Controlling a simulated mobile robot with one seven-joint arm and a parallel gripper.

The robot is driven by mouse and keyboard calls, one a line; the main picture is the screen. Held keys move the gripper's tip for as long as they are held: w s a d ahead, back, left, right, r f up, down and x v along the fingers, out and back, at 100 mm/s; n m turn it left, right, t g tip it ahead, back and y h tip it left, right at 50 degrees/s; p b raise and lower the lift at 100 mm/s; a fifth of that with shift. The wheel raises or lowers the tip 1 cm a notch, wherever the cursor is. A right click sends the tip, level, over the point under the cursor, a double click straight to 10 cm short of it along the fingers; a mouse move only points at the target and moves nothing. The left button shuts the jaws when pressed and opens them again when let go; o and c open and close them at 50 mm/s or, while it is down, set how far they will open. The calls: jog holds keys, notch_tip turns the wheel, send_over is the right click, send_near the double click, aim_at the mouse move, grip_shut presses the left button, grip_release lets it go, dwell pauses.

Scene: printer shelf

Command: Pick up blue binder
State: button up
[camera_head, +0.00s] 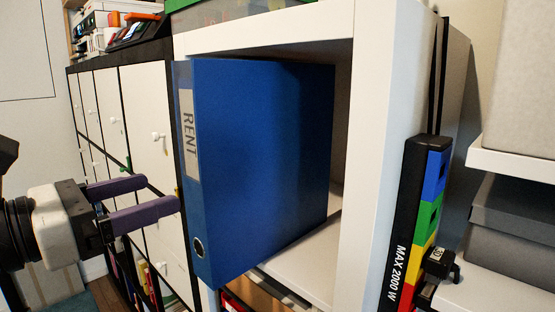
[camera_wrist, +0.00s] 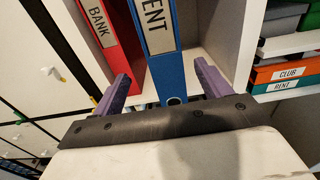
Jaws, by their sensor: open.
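The blue binder (camera_head: 262,165) stands upright in a white shelf cubby, its spine labelled RENT facing out and sticking out past the shelf's front edge. My gripper (camera_head: 160,201) is left of the binder's spine in the head view, its purple fingers pointing at the lower part of the spine. In the wrist view the binder's spine (camera_wrist: 165,60) lies between the fingers of my gripper (camera_wrist: 165,88), which are spread wide and hold nothing. Whether a finger touches the binder cannot be told.
A red binder (camera_wrist: 105,35) labelled BANK stands just left of the blue one in the wrist view. The cubby's white right wall (camera_head: 372,150) is close by. White cabinet doors (camera_head: 150,125) line the left. A power strip (camera_head: 420,220) hangs at right.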

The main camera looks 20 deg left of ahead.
aim_at(189, 180)
jog(key=p+x, duration=0.1)
jog(key=x, duration=0.5)
jog(key=shift+w+d+r+p, duration=0.1)
jog(key=shift+w+d+p, duration=0.1)
jog(key=shift+w+p, duration=0.1)
jog(key=p+x, duration=0.1)
jog(key=x, duration=0.2)
jog(key=p+x, duration=0.1)
jog(key=x, duration=0.1)
jog(key=shift+s+d+r+p, duration=0.1)
jog(key=shift+d+r+p, duration=0.05)
jog(key=shift+d+p, duration=0.15)
jog(key=shift+w, duration=0.25)
jog(key=shift+c, duration=0.5)
jog(key=c, duration=1.4)
grip_shut()
jog(key=shift+r, duration=0.15)
